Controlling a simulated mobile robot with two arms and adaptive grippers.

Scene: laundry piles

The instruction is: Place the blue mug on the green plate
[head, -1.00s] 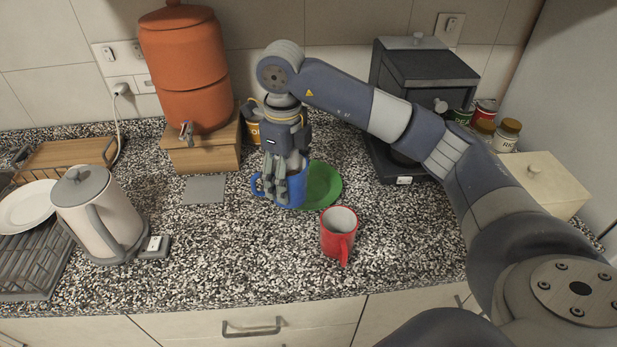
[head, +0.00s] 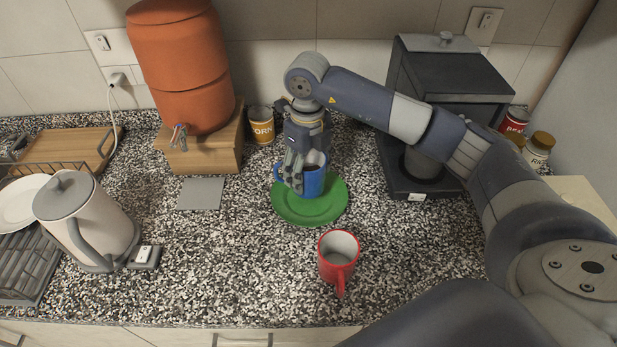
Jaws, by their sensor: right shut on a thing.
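The blue mug (head: 314,184) is upright over the green plate (head: 310,212), around the plate's middle and back. I cannot tell whether its base touches the plate. My right gripper (head: 294,186) comes down from above and is shut on the mug at its left side, near the handle. The gripper's fingers hide part of the mug. My left gripper is not in view.
A red mug (head: 339,257) stands in front of the plate. A black coffee machine (head: 445,90) is at the right, and an orange dispenser (head: 182,70) on a wooden block is at the back left. A kettle (head: 88,220) stands at the left.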

